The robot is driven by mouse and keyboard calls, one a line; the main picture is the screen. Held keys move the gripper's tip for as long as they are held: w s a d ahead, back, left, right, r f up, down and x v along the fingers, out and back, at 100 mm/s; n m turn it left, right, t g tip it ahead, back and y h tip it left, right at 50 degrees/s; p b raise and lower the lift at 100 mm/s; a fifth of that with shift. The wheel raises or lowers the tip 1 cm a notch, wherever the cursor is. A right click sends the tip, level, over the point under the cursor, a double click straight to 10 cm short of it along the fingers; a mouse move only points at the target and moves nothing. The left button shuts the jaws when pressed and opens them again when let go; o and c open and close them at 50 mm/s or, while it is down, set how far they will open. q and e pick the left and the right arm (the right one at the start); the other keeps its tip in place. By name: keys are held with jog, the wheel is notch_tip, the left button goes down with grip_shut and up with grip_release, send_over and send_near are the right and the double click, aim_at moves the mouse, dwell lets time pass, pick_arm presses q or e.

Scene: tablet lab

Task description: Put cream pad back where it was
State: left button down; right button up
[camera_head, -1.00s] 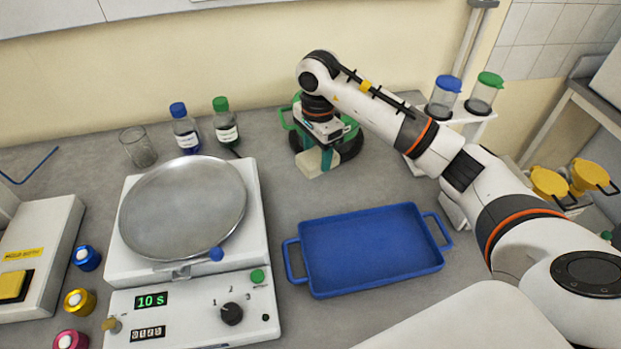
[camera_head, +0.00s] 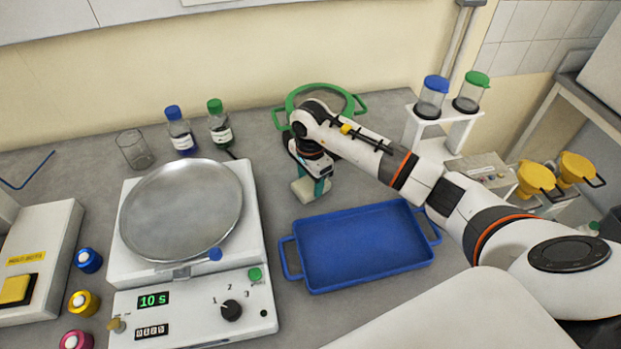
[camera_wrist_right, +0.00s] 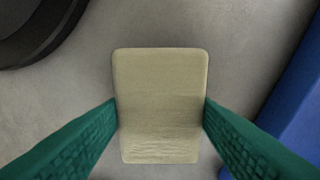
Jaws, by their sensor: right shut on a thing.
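The cream pad (camera_head: 303,190) is held in my right gripper (camera_head: 312,186), just behind the blue tray's far left corner. In the right wrist view the pad (camera_wrist_right: 160,90) lies between the two green fingers (camera_wrist_right: 161,112), which touch its left and right sides. The gripper is shut on it. I cannot tell whether the pad touches the grey bench or hangs a little above it. My left gripper is not in view.
The blue tray (camera_head: 364,246) is empty, in front of the pad. A green-rimmed round vessel (camera_head: 346,92) stands behind my right wrist. The balance with a metal pan (camera_head: 181,210) is to the left. Bare bench (camera_head: 272,170) lies between balance and gripper.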

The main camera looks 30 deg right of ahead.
aim_at(310, 183)
jog(key=o, duration=0.9)
jog(key=shift+f, duration=0.1)
notch_tip(310, 183, up, 12)
jog(key=b, duration=0.3)
jog(key=shift+r, duration=0.2)
